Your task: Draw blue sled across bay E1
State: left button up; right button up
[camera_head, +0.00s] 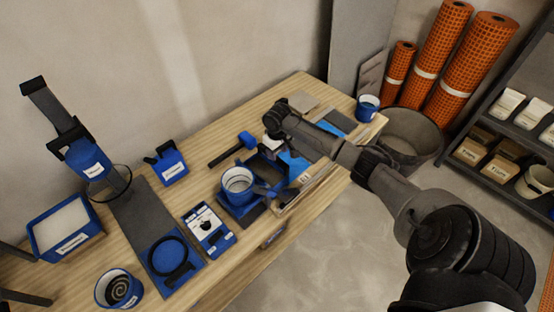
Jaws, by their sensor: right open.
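My right arm reaches in from the lower right, over the workbench. Its gripper end (273,122) is dark and sits above the bench near its middle; it is open, and the fingertips are hard to make out. Below and right of it lies a bright blue flat piece (295,165), probably the blue sled, partly hidden by my arm. A small label, which seems to read E1 (305,178), is on the bay edge beside it. I see a gap between gripper and blue piece, but cannot judge its height. My left gripper is not recognisable in view.
A blue-banded cup (238,181) and dark blue fixtures stand close to the bay. A blue mallet (246,139) lies behind. Labelled blue holders and a tub (119,289) fill the bench's left. A grey bucket (409,135), orange rolls (466,70) and shelving stand right. Dark bars cross the left edge.

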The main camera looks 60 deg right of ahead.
jog(key=shift+f+b, duration=0.4)
jog(key=shift+f, duration=1.6)
grip_shut()
